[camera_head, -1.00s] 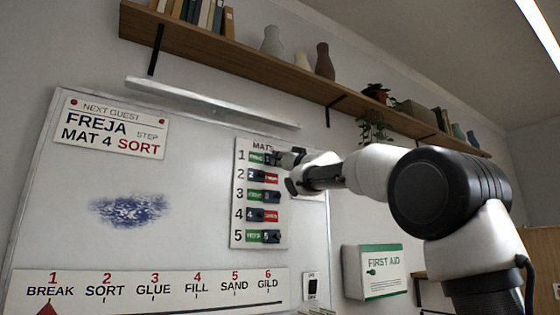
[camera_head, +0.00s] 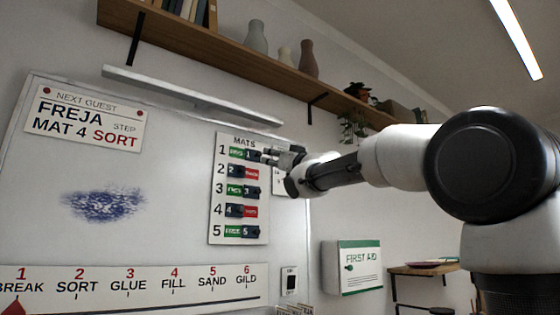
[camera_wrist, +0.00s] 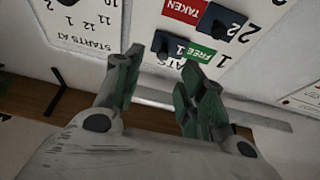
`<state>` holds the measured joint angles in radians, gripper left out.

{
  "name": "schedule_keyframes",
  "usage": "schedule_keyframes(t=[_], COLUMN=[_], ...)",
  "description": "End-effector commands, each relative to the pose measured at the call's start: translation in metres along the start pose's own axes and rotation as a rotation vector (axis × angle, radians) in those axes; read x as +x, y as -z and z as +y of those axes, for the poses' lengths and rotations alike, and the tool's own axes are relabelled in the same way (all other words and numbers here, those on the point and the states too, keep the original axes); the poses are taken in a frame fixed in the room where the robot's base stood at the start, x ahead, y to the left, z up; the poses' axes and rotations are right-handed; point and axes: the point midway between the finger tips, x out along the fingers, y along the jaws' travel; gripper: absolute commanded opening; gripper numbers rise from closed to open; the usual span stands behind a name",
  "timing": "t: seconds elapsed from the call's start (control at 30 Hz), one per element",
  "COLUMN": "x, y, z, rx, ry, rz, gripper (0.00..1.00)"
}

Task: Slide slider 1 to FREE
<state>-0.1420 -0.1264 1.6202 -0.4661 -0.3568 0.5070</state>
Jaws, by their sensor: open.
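The MATS board (camera_head: 216,215) hangs on the whiteboard with several slider rows. In row 1, the dark slider 1 (camera_head: 254,155) sits at the right end of its slot, with a green label (camera_head: 236,152) showing on its left. In the wrist view, upside down, slider 1 (camera_wrist: 168,45) has a dark knob, and the green label (camera_wrist: 199,52) beside it reads FREE. My gripper (camera_head: 268,154) is just right of slider 1; whether it touches is unclear from the head view. In the wrist view my gripper (camera_wrist: 158,78) is open, its fingers apart with nothing between them.
Slider 2 (camera_head: 234,172) is at the left with a red TAKEN label (camera_wrist: 185,8). A white sheet (camera_wrist: 85,22) hangs beside the board. A wooden shelf (camera_head: 240,55) runs above, and a first aid box (camera_head: 352,267) is at lower right.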

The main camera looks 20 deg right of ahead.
Motion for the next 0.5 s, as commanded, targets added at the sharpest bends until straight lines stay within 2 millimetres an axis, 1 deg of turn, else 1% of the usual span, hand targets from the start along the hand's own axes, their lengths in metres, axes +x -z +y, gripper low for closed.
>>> schedule_keyframes(t=[0.03,0.1,0.2,0.3,0.5], x=[-0.01,-0.02,-0.029,-0.034,-0.034], y=[0.001,0.0,0.0,0.0,0.0], z=[0.0,0.001,0.001,0.001,0.001], rx=[0.0,0.0,-0.001,-0.001,0.0], ry=[-0.001,-0.001,-0.001,-0.001,-0.001], rz=[0.0,0.0,0.0,0.0,0.0], gripper=[0.4,0.4,0.4,0.4,0.4])
